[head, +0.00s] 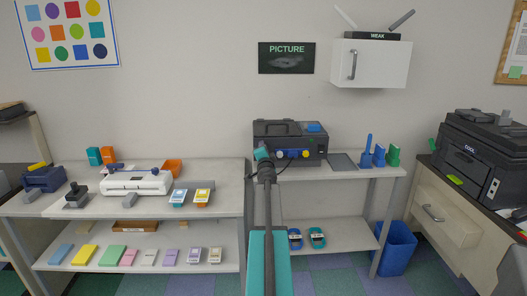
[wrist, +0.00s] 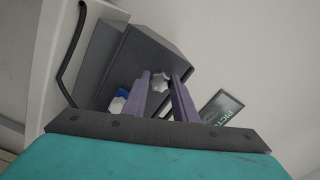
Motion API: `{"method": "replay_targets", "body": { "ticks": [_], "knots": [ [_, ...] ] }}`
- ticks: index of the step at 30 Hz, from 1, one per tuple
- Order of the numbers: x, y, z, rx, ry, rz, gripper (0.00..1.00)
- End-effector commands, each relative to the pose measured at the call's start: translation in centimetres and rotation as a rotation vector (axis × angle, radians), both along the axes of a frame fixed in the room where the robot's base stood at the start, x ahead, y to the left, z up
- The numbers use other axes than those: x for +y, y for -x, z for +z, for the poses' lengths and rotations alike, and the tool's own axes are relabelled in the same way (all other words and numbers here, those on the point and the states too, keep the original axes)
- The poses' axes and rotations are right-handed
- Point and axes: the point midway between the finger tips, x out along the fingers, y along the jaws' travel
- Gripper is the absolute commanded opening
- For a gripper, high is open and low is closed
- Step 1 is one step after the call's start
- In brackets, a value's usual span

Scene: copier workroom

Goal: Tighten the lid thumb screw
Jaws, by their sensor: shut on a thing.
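The dark machine (head: 308,157) stands on the middle table, with a carry handle on its top and coloured knobs on its front; its dark grey box-shaped body also shows in the wrist view (wrist: 155,55). A pale lobed thumb screw (wrist: 160,81) sits against the machine between my gripper's fingertips. My gripper (wrist: 161,82) is shut on this screw, a purple-grey finger on either side. In the head view my gripper (head: 262,154) is at the machine's front left and hides that part. The screw's thread and how it seats are hidden.
A second white knob (wrist: 117,104) shows left of the fingers. A cable (wrist: 70,60) hangs further left. Blue and green upright items (head: 379,156) stand right of the machine. A white wall cabinet (head: 380,65) hangs above right, and a blue bin (head: 397,250) stands below.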

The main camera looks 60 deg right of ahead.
Motion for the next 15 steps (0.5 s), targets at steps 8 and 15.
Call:
{"method": "replay_targets", "body": {
  "ticks": [8,15],
  "knots": [
    [0.17,-0.05,-0.20,-0.171,-0.125,0.003,0.03],
    [0.18,-0.03,-0.23,-0.334,-0.243,0.003,0.03]
  ]
}}
